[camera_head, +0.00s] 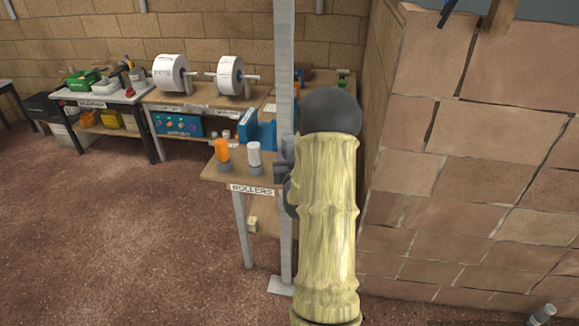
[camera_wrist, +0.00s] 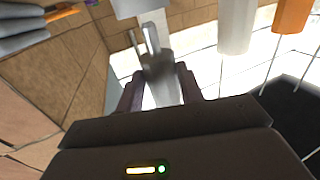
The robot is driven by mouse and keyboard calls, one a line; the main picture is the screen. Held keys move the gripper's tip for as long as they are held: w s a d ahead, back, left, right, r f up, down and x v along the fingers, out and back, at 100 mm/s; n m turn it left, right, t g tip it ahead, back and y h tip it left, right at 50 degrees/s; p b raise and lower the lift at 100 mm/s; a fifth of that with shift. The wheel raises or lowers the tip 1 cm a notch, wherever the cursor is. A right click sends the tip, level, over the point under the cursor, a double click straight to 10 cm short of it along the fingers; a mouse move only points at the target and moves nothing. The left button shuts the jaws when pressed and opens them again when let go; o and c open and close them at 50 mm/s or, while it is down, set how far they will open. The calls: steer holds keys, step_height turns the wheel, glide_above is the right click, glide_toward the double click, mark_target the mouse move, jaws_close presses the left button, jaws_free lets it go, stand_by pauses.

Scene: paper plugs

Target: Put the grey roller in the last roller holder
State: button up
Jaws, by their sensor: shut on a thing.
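My gripper (camera_wrist: 161,88) is shut on a grey roller (camera_wrist: 160,72), which stands out between the two fingers in the wrist view. In the head view my gripper (camera_head: 284,172) is at the right side of the rollers table, partly behind the metal post and my arm, and the roller in it cannot be made out. An orange roller (camera_head: 222,150) and a white roller (camera_head: 254,153) stand upright in grey holders on the table. Both also show at the top right of the wrist view, white (camera_wrist: 237,25) and orange (camera_wrist: 292,14). An empty holder is not clearly visible.
The rollers table (camera_head: 217,177) has a "ROLLERS" label. A vertical metal post (camera_head: 285,85) stands close to my gripper. A brick wall (camera_head: 450,180) is on the right. Two large paper rolls are on a table behind. A small grey cylinder (camera_head: 543,313) is at the bottom right.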

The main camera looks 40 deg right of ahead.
steer(key=shift+f, duration=2.05)
steer(key=o, duration=1.1)
steer(key=shift+s, duration=0.1)
steer(key=p+v, duration=0.1)
steer(key=v, duration=0.8)
steer(key=shift+s+a+r, duration=0.1)
steer(key=shift+s+a, duration=0.1)
steer(key=shift+s, duration=0.05)
steer(key=shift+p+v, duration=1.15)
steer(key=shift+p, duration=1.05)
